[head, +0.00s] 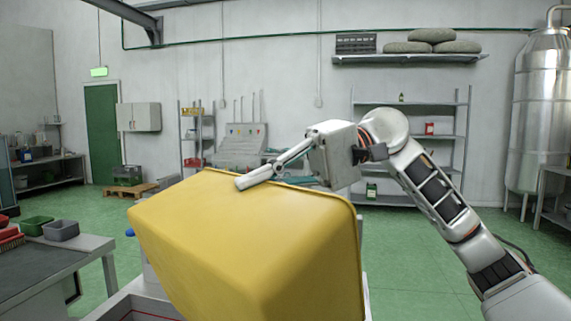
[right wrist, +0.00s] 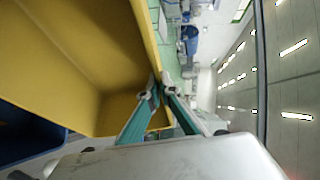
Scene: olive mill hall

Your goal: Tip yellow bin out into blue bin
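The yellow bin (head: 250,240) fills the lower middle of the head view, strongly tilted, its outer side towards me and its rim along the top. My right gripper (head: 258,179) is at that rim. In the right wrist view, the teal fingers (right wrist: 160,92) close on either side of the yellow bin's (right wrist: 75,45) wall edge. The inner walls visible there are bare. A dark blue bin (right wrist: 28,130) shows partly below the yellow one; its inside is not visible. My left gripper is not visible.
A grey bench (head: 40,270) at the left carries small green (head: 36,226) and grey (head: 61,230) boxes. A pale surface (head: 135,300) with a red line lies under the yellow bin. Shelves (head: 425,140) and a steel tank (head: 540,110) stand behind. Green floor (head: 430,245) is open at right.

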